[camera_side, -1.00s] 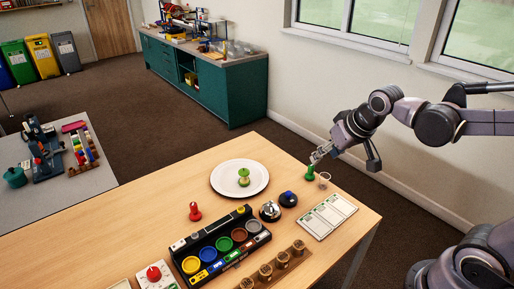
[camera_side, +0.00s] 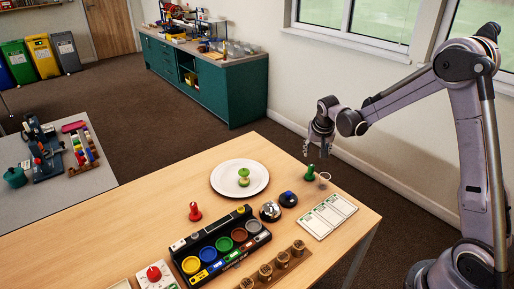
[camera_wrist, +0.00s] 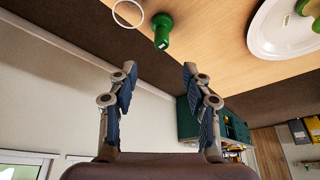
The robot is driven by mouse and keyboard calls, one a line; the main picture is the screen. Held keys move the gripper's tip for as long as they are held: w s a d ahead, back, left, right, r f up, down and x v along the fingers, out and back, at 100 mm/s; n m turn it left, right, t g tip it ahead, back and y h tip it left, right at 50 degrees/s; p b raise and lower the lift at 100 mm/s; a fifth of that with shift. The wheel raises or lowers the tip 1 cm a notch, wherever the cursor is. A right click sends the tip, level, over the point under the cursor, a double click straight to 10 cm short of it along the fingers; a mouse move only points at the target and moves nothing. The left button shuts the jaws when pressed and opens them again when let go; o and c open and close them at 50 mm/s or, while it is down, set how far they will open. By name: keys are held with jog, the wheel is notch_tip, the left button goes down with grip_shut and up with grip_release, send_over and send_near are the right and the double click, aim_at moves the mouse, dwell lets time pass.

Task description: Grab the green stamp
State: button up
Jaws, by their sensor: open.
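The green stamp (camera_side: 309,173) stands upright on the wooden table near its far right edge. It also shows in the wrist view (camera_wrist: 162,32), beyond the gap between my fingers. My gripper (camera_side: 308,151) is just above and behind the stamp, apart from it. In the wrist view my gripper (camera_wrist: 158,78) has its two fingers spread wide with nothing between them.
A pale ring (camera_side: 324,177) lies right beside the stamp. A dark-blue-topped round thing (camera_side: 288,199) and a silver bell (camera_side: 270,211) stand nearby. A white plate (camera_side: 223,186) holds a green apple core (camera_side: 244,177). A red stamp (camera_side: 195,212) stands nearer.

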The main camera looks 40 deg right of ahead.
aim_at(312, 166)
jog(key=x, duration=0.5)
jog(key=shift+f, duration=0.2)
jog(key=shift+a+x, duration=0.2)
jog(key=shift+x, duration=2.55)
grip_shut()
